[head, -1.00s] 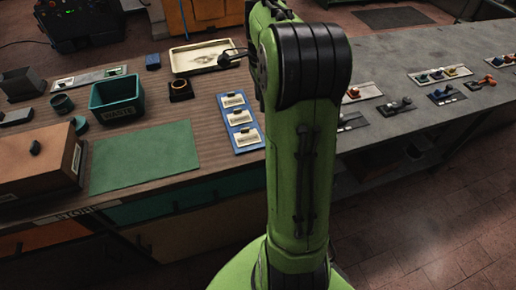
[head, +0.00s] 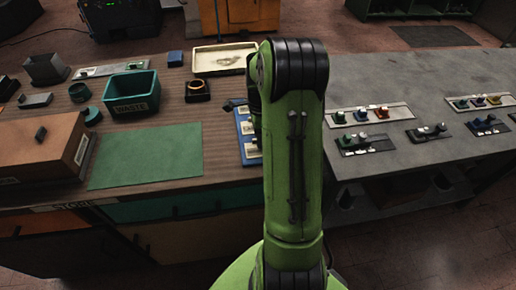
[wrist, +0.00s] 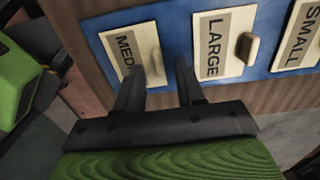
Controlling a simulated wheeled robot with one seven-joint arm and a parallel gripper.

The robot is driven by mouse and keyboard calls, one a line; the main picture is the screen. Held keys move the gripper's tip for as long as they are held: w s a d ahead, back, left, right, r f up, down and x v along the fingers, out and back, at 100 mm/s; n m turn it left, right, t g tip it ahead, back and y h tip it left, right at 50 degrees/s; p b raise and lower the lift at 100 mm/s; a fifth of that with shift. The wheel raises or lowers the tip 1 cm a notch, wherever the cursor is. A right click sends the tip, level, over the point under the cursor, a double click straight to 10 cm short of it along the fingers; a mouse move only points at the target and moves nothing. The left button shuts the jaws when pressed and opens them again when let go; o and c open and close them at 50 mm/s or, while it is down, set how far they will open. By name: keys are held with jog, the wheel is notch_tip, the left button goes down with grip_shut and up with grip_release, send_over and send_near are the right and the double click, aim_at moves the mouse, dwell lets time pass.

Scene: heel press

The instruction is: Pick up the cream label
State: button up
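A blue board (wrist: 182,32) fills the top of the wrist view and carries three cream labels. They are the MED label (wrist: 111,62), partly behind a finger, the LARGE label (wrist: 211,60) and the SMALL label (wrist: 296,45), cut off by the picture edge. Each bears a small tan knob. My gripper (wrist: 160,70) is open and empty, its fingers pointing at the board between the MED and LARGE labels. Whether it touches anything I cannot tell. In the head view the blue board (head: 240,117) is partly hidden behind my green arm, which also hides most of the gripper.
Left of the board are a green mat (head: 147,157), a teal WASTE bin (head: 124,97) and a brown box (head: 40,150). A cream tray (head: 222,61) and a dark ring holder (head: 197,92) stand behind. The grey bench (head: 450,110) at right carries several small fixtures.

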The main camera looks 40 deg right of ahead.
grip_shut()
dwell(0.3)
